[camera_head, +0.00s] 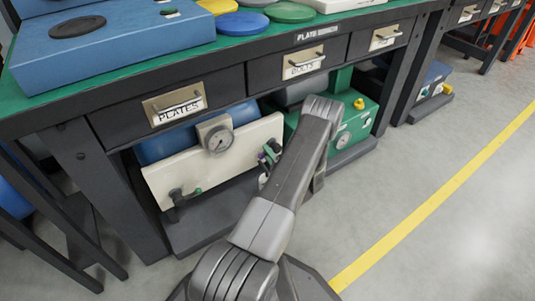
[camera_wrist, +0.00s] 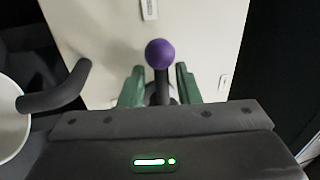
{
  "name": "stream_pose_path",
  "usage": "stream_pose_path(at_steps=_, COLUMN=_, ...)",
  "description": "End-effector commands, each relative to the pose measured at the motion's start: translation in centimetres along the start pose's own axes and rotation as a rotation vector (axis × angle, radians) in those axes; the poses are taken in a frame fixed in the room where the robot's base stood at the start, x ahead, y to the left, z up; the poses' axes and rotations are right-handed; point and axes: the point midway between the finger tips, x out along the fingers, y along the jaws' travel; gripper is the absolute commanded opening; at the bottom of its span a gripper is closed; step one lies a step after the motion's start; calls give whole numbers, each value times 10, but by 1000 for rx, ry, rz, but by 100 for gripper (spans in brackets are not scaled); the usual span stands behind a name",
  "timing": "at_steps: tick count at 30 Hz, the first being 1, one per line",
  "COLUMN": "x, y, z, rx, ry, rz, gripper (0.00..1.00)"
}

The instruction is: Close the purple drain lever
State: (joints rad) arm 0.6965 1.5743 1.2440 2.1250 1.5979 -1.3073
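The purple drain lever (camera_wrist: 159,53) shows in the wrist view as a dark stem with a round purple knob, in front of a cream panel (camera_wrist: 110,30). My gripper (camera_wrist: 159,75) is open, with one green finger on each side of the stem. Gaps show on both sides, and the knob appears level with or slightly beyond the fingertips. In the head view a small purple spot, likely the knob (camera_head: 262,157), shows at the right of the cream panel (camera_head: 240,150), beside my arm. My arm hides most of the gripper there.
A dark curved handle (camera_wrist: 58,92) is left of my gripper in the wrist view. A green machine (camera_head: 357,125) stands right, under the workbench with drawers (camera_head: 255,72). Floor at right is clear.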

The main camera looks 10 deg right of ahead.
Motion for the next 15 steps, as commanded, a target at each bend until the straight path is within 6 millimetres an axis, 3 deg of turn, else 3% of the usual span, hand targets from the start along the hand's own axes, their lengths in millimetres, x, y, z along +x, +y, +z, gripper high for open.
stream_pose_path(at_steps=8, x=-2, y=-1, z=0, rx=0, ry=1, rz=-1, gripper=30)
stream_pose_path(at_steps=11, x=-12, y=-2, z=-1, rx=1, ry=1, rz=-1, gripper=30)
stream_pose_path(at_steps=15, x=-39, y=-3, z=-2, rx=2, ry=5, rz=0, gripper=30)
